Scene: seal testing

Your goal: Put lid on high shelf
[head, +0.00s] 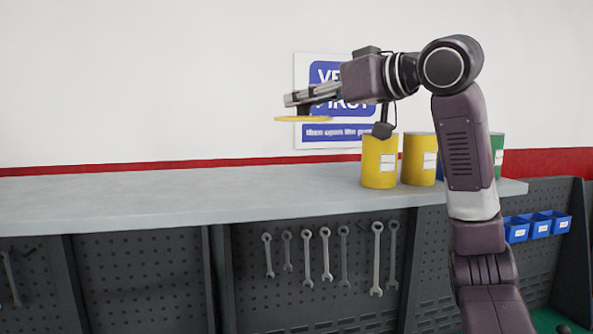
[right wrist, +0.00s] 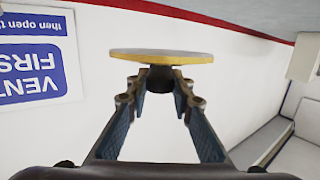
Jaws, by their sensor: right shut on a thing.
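A flat round yellow lid (head: 303,119) hangs under the fingertips of my right gripper (head: 298,99), above the shelf. In the right wrist view the lid (right wrist: 161,57) shows a yellow rim, a greyish face and a dark knob (right wrist: 158,80). The right gripper (right wrist: 158,92) is shut on this knob between its two fingertips. The high shelf (head: 150,195) is a long light grey board along the wall. The lid is clear of the shelf surface. My left gripper is not in view.
Yellow cans (head: 380,162) stand on the shelf's right part, with a green can (head: 497,150) behind my arm. A wall sign (head: 325,132) is behind the gripper. The shelf's left and middle are bare. Wrenches (head: 326,250) and blue bins (head: 540,225) hang below.

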